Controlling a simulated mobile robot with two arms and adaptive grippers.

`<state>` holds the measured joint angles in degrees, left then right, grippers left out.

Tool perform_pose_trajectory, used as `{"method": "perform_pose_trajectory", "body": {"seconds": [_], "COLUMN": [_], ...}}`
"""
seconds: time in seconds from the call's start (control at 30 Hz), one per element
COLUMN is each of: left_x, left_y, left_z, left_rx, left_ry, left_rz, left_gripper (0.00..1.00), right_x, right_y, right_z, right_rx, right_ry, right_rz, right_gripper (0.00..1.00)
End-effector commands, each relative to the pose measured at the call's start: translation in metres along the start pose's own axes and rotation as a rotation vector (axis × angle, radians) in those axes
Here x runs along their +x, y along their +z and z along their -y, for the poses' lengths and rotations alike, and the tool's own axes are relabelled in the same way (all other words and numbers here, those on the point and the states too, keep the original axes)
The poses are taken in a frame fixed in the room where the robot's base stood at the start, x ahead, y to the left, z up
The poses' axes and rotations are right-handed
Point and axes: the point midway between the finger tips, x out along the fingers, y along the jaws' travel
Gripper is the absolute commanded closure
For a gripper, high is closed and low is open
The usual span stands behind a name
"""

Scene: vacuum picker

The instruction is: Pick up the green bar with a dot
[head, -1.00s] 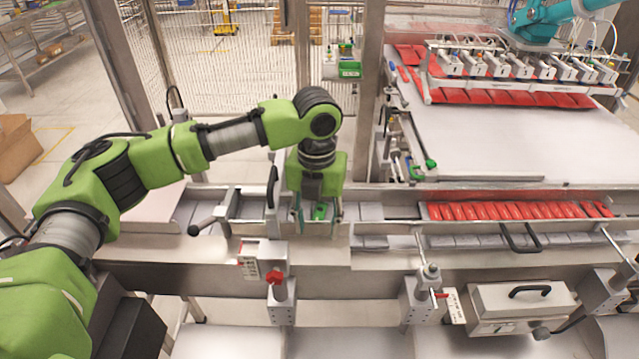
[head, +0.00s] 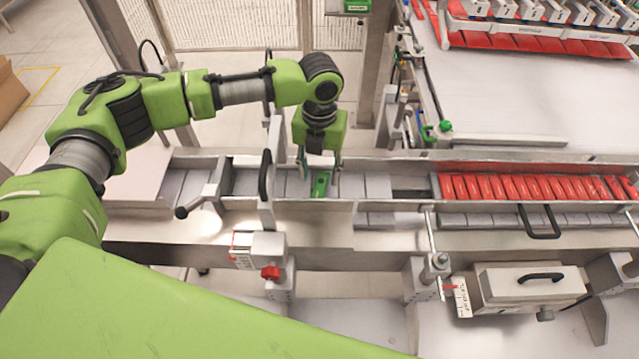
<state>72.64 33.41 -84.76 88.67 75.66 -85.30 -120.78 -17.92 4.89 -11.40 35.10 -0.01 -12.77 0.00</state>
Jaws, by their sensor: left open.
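The green bar (head: 320,184) lies on the grey conveyor channel near the middle of the head view. A dot on it is too small to make out clearly. My left gripper (head: 320,172) points down directly over the bar, with its two fingers apart, one on each side of it. The gripper body hides the far end of the bar. I cannot tell whether the fingers touch it. My right gripper is not in view.
A row of red bars (head: 530,187) lies in the channel to the right. A metal post with a black handle (head: 265,175) stands close left of the gripper. Red packs (head: 540,44) hang under the picker at the top right. The white belt (head: 530,100) is bare.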

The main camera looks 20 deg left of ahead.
Motion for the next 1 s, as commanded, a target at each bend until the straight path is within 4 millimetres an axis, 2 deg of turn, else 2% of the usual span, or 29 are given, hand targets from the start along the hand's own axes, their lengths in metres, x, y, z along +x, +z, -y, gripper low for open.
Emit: {"method": "perform_pose_trajectory", "body": {"seconds": [0.17,0.3,0.43,0.6,0.87,1.0], "left_x": [0.011,0.021,0.038,0.059,0.063,0.062], "left_y": [-0.001,-0.001,-0.002,-0.001,-0.001,-0.001], "left_z": [0.0,-0.002,-0.003,-0.003,-0.003,-0.003], "left_rx": [0.001,-0.001,-0.001,-0.001,0.0,-0.001], "left_ry": [0.0,0.003,0.002,0.001,0.0,0.0], "left_rz": [-0.001,-0.002,-0.002,0.0,0.001,0.001], "left_gripper": [0.58,0.58,0.58,0.58,0.58,0.95], "right_x": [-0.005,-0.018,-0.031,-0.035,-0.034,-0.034], "right_y": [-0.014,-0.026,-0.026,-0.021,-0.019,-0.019], "right_z": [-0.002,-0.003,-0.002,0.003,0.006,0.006], "right_rx": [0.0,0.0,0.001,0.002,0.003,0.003], "right_ry": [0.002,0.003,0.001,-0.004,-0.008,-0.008], "right_rz": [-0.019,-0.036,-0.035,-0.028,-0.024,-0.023], "right_gripper": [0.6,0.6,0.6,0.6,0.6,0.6]}}
